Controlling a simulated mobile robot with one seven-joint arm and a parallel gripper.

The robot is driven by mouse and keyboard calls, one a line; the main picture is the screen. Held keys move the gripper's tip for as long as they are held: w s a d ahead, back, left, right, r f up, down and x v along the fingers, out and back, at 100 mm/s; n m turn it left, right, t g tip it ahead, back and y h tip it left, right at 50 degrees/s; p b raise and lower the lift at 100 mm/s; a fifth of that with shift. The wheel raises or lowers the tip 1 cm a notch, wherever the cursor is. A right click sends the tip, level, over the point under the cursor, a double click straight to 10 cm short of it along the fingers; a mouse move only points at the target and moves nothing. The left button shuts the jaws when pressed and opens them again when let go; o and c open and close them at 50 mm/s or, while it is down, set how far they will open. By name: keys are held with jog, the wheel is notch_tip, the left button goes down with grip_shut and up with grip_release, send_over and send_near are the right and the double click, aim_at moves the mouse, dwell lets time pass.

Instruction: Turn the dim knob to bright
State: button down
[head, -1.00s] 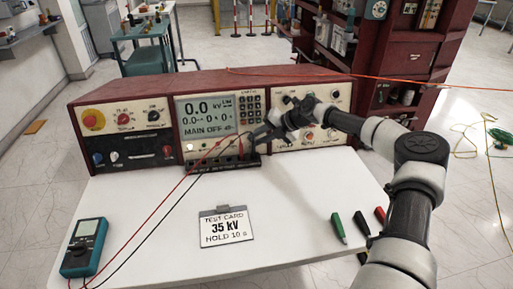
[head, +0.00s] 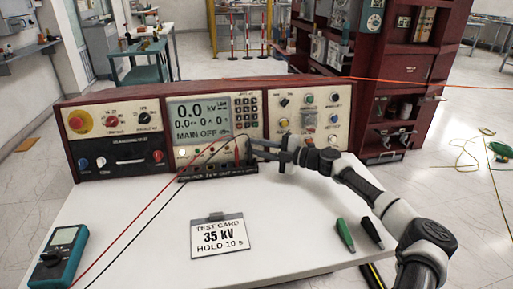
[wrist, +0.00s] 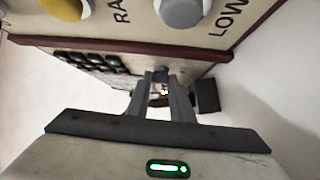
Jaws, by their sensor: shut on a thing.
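The test console (head: 185,97) has a middle panel with a display (head: 198,122) reading 0.0 kV and MAIN OFF. My gripper (head: 253,148) points left at the lower right of this panel, below the keypad (head: 246,110). In the wrist view its fingers (wrist: 161,82) converge on a small dark knob (wrist: 160,76) and are shut on it. I cannot read a label on this knob, and the fingers hide most of it. A light and dark-red detail shows between the fingers. The word DIM is not readable in either view.
Red and black leads (head: 150,222) run from the panel's foot across the white table (head: 290,235). A black strip (head: 218,172) lies along the console's foot. A test card (head: 219,237), a teal meter (head: 60,255) and a green probe (head: 344,234) are on the table.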

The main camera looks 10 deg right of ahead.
jog(key=shift+a+f+m+t+y, duration=0.1)
jog(key=shift+f+m+t+y, duration=0.05)
jog(key=shift+m+t+y, duration=0.2)
dwell(0.4)
jog(key=c, duration=1.6)
grip_release()
jog(key=shift+o, duration=0.2)
jog(key=p+v, duration=0.1)
jog(key=v, duration=1.6)
jog(key=shift+s, duration=0.3)
jog(key=shift+c, duration=0.3)
